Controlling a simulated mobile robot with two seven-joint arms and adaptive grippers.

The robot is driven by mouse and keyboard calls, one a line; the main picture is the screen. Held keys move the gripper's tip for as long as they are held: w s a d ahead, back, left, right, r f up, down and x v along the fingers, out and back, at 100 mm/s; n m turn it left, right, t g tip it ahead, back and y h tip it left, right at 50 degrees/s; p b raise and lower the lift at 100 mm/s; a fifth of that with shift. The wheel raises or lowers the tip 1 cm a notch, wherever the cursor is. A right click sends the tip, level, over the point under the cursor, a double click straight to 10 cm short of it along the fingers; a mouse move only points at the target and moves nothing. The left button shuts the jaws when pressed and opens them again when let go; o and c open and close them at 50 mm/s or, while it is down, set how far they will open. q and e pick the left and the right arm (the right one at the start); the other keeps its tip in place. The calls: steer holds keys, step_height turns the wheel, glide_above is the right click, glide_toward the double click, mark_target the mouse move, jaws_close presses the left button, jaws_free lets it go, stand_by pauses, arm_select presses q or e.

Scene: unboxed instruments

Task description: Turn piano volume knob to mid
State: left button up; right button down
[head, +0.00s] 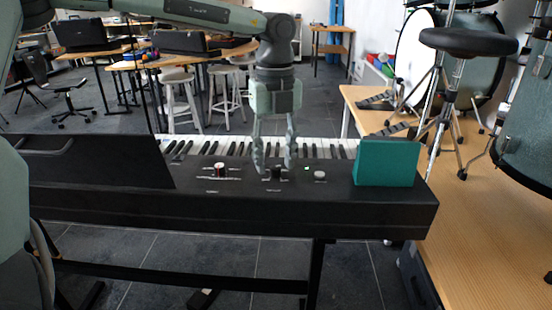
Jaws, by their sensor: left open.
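The black digital piano (330,208) stands across the middle of the head view, its back panel toward me. A small dark knob (276,173) sits on its panel. My left gripper (273,168) points straight down over this knob, fingers open on either side of it. I cannot tell whether the fingers touch it. Another knob with a red and white mark (220,169) sits to the left. A pale button (320,175) and a small green light are to the right. The labels are too small to read, and the knob's setting cannot be made out. My right gripper is out of view.
Tables and stools fill the background.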

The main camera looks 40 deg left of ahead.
arm_select(q)
steer(key=shift+f, duration=0.55)
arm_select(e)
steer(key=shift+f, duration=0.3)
arm_select(q)
steer(key=shift+c, duration=0.4)
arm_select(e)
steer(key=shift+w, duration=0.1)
arm_select(q)
jaws_close()
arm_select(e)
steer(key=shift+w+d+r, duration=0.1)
